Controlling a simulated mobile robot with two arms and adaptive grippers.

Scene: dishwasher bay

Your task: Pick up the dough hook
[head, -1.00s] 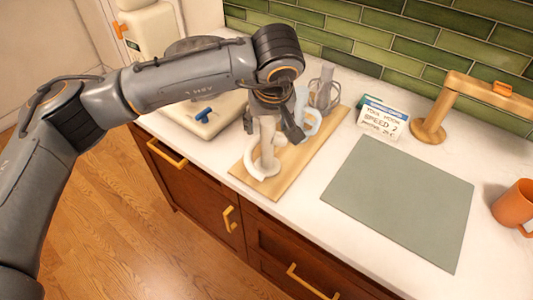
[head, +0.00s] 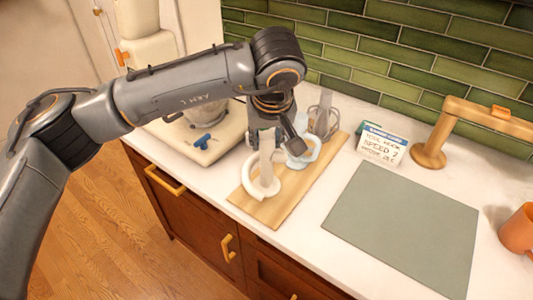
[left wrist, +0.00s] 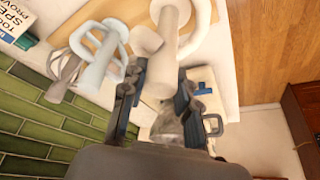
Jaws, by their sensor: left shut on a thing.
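The dough hook (head: 266,162) is off-white, with a straight upright shaft and a curled lower end, over the wooden board (head: 300,193). My left gripper (head: 268,130) comes down from above and is shut on the top of the shaft. In the left wrist view the hook (left wrist: 164,60) stands between the two fingers of the left gripper (left wrist: 156,90). I cannot tell whether the curl touches the board. My right gripper is not in view.
A pale blue beater (head: 303,150) and a grey wire whisk (head: 324,118) are close beside the hook. A cream mixer (head: 195,148) is at left. A small sign (head: 381,146), a wooden stand (head: 430,152) and an orange mug (head: 518,232) are at right. The grey-green mat (head: 400,228) is bare.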

